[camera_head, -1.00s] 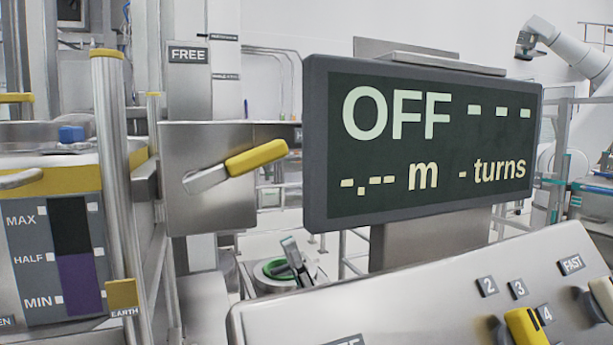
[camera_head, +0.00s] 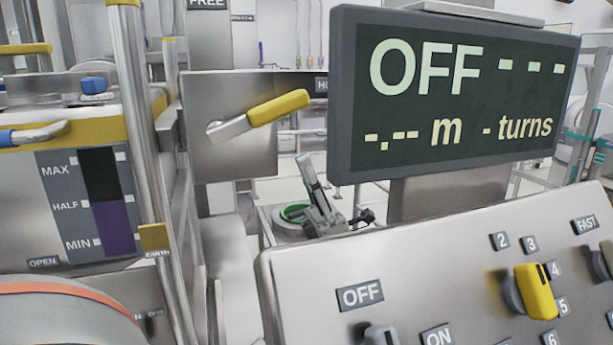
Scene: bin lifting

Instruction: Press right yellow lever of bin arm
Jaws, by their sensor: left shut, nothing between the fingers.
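A lever with a yellow grip (camera_head: 278,107) is mounted on a steel plate left of centre and tilts up to the right. A yellow knob (camera_head: 538,291) sits on the sloping control panel at the lower right. I cannot tell whether either belongs to the bin arm. My right gripper is not seen.
A large display (camera_head: 452,92) reading OFF stands behind the control panel (camera_head: 400,262). A level gauge (camera_head: 103,200) and a steel post (camera_head: 146,150) stand at the left. A green-rimmed round container (camera_head: 293,212) is behind the jaw-like shape.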

